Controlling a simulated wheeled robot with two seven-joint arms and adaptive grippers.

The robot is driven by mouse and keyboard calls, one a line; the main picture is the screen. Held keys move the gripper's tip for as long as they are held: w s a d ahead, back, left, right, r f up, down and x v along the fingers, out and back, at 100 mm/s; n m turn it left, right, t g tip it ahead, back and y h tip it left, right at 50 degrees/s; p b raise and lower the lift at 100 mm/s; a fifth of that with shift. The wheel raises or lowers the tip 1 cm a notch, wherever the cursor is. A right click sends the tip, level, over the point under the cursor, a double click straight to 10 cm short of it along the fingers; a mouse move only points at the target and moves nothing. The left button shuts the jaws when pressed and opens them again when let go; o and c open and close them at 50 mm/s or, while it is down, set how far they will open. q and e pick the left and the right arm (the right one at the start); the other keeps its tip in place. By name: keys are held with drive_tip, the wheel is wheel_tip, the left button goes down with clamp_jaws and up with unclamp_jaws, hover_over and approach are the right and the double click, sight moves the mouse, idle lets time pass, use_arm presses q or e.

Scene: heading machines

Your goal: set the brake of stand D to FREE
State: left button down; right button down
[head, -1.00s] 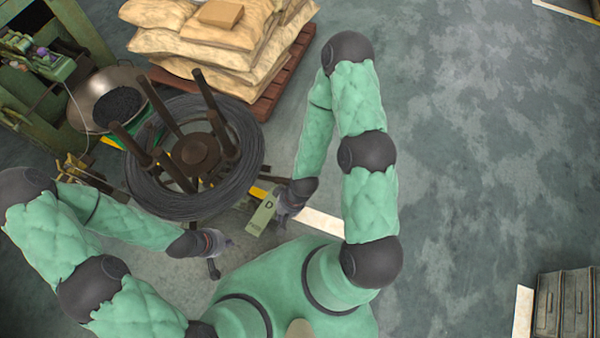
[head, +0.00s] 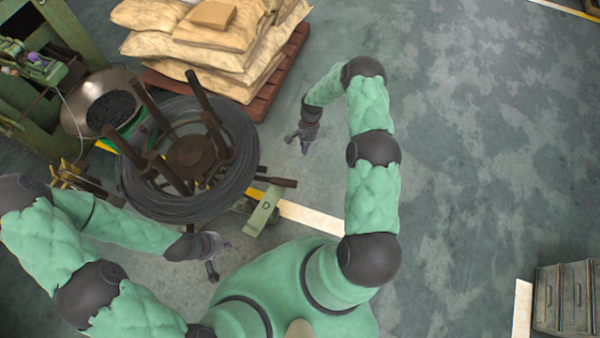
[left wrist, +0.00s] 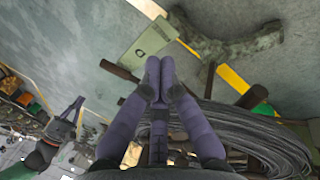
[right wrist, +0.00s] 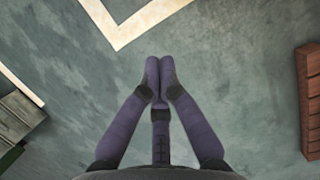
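Stand D carries a large coil of dark wire (head: 240,190) around a brown hub with upright posts. Its pale green plate marked D (head: 261,215) faces me; the plate also shows in the left wrist view (left wrist: 146,36). A dark bar (head: 280,182) sticks out by the plate's upper end. Another dark handle (head: 212,271) lies near my left gripper (head: 226,244). The left fingers look shut and empty in the left wrist view (left wrist: 160,72), near the plate. My right gripper (head: 304,146) is right of the coil, shut and empty over floor. I cannot tell the brake's setting.
Sacks (head: 225,45) are piled on a reddish pallet (head: 265,95) behind the coil. A metal bowl (head: 97,103) and a green machine (head: 40,85) stand at the left. Grey cabinets (head: 568,297) stand at the lower right.

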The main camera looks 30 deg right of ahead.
drive_tip(key=shift+d, duration=0.35)
drive_tip(key=s+a+f+b, duration=0.1)
drive_tip(key=s+a+f, duration=0.1)
drive_tip(key=f, duration=0.3)
drive_tip(key=s+a+f+b, duration=0.1)
drive_tip(key=s+a+f, duration=0.1)
drive_tip(key=f, duration=0.3)
drive_tip(key=shift+a+f, duration=0.25)
drive_tip(key=shift+a, duration=0.3)
